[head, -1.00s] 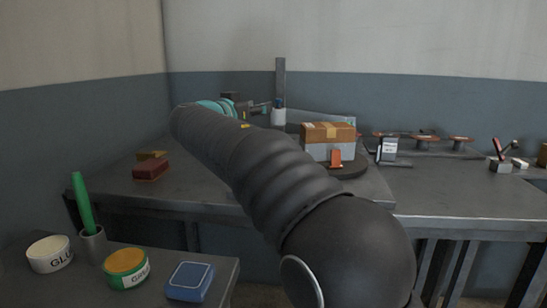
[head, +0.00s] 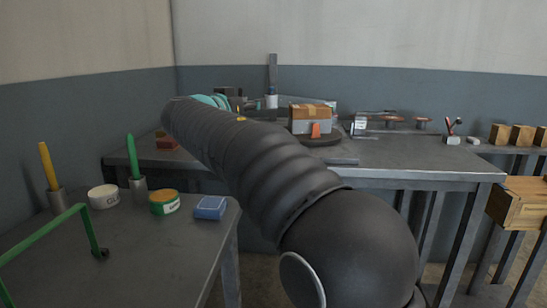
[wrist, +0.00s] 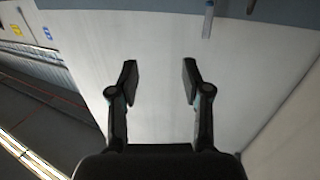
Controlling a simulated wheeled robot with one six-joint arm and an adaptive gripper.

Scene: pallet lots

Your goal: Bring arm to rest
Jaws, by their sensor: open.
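My arm reaches from the lower right of the head view towards the back bench, ending near a teal part at the upper left. My gripper (wrist: 160,82) shows in the wrist view with its two dark fingers wide apart and nothing between them. Behind the fingers is a pale wall. In the head view the gripper's fingertips are hard to make out behind the arm.
The back bench (head: 420,172) bears a box (head: 313,125) on a round dark plate and a red block (head: 167,143). The near-left table (head: 140,245) holds a glue tub (head: 104,197), a green-labelled tin (head: 164,206), a blue block (head: 210,208) and pen holders. Wooden boxes (head: 520,205) stand at right.

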